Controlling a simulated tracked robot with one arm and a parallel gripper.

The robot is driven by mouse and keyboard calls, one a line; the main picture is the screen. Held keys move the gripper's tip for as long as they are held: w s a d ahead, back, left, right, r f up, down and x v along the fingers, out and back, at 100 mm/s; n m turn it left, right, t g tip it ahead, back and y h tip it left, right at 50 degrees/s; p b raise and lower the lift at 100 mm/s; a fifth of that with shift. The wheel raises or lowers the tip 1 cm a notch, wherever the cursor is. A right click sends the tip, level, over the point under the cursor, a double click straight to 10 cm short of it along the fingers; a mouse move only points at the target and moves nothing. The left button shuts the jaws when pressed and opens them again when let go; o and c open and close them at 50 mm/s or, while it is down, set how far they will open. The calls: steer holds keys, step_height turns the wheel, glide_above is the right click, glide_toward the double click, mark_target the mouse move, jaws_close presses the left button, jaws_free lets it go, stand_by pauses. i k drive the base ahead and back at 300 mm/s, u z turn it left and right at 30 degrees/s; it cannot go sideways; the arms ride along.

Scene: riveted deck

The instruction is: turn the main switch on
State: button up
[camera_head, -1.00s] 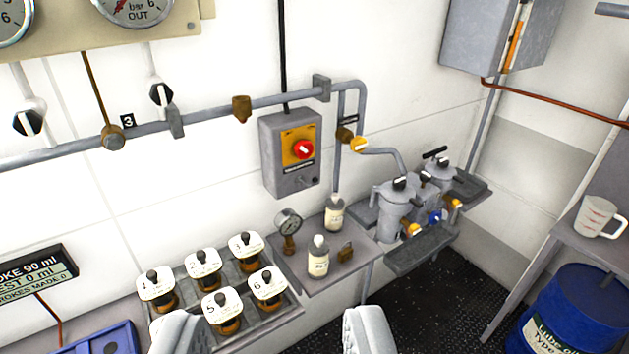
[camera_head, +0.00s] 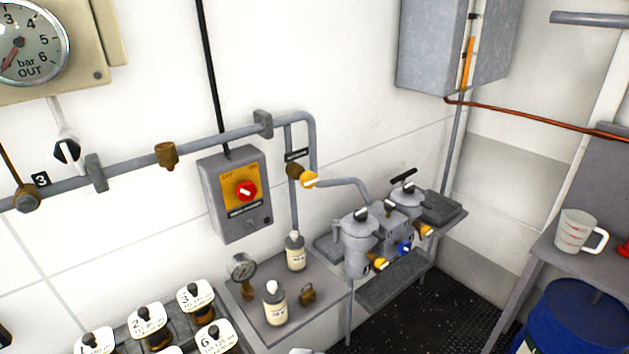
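The main switch seems to be the red rotary knob (camera_head: 246,191) on a yellow plate, on the front of a grey wall box (camera_head: 229,220) left of centre. A short white mark lies across the knob, slightly tilted. Nothing touches the knob. Of my gripper, only a pale sliver shows at the bottom edge, below and in front of the box; its fingers and opening are hidden.
A grey pipe (camera_head: 212,145) runs above the box. Grey filter units (camera_head: 360,245) stand right. The space before the box looks clear.

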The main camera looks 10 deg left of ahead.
mark_target(246, 191)
steer(key=z, duration=0.45)
steer(key=i, duration=1.25)
steer(key=u, duration=0.3)
